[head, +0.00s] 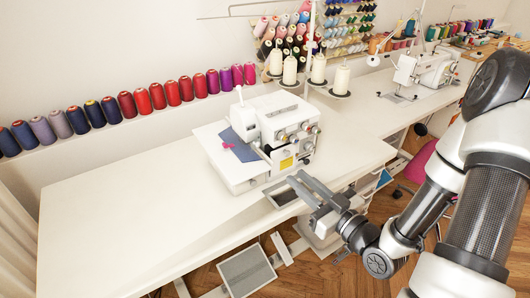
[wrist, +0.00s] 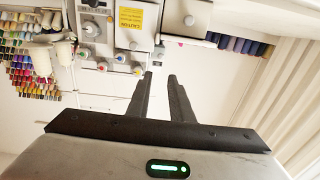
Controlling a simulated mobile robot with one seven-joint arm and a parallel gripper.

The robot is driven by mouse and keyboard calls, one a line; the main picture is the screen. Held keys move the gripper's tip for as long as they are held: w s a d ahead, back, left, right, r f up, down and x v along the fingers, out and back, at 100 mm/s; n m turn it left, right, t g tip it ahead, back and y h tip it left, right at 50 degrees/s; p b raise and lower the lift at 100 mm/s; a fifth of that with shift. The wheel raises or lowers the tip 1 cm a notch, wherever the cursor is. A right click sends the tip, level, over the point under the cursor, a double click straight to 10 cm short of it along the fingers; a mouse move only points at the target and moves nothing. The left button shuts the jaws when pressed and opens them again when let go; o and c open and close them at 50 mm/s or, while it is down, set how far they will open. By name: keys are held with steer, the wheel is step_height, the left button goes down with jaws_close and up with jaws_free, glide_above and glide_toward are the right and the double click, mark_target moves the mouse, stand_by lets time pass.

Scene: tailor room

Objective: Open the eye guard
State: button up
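The white sewing machine (head: 262,122) stands on the white table, with knobs and a yellow label on its front. It also shows upside down at the top of the wrist view (wrist: 108,30), with its yellow caution label (wrist: 130,18). I cannot clearly pick out the eye guard; a slim grey bar (head: 260,152) shows by the needle area, but I cannot tell if it is the guard. My gripper (head: 297,178) is in front of the machine near the table's front edge, apart from it. In the wrist view my two fingers (wrist: 160,77) stand apart with nothing between them.
The white table (head: 120,220) is clear on the left. Thread cones (head: 290,70) stand behind the machine, and a row of spools (head: 158,97) runs along the wall. A second machine (head: 425,70) is at the back right. A grey pedal (head: 246,274) is below the table.

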mark_target(259, 145)
steer(key=b+x, duration=0.5)
steer(key=x, duration=1.1)
steer(key=shift+w+a, duration=0.1)
steer(key=shift+a, duration=0.05)
jaws_close()
